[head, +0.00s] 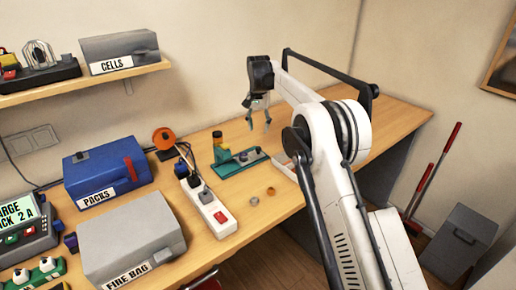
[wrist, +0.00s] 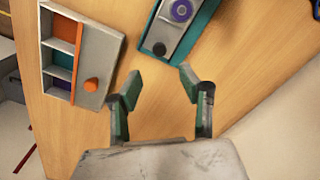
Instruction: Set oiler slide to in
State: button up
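A grey compartment box (wrist: 103,55) with an orange strip and orange knob lies left of the fixture in the wrist view. A white power strip (head: 211,212), an orange spool (head: 163,138), a blue PACKS box (head: 85,180) and a grey FIRE BAG box (head: 130,235) stand to the left.

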aim_at(258, 147)
notch_tip(258, 147, down, 10)
jog(key=shift+f+p, duration=0.2)
jog(key=shift+p, duration=0.1)
grip_shut()
dwell(0.4)
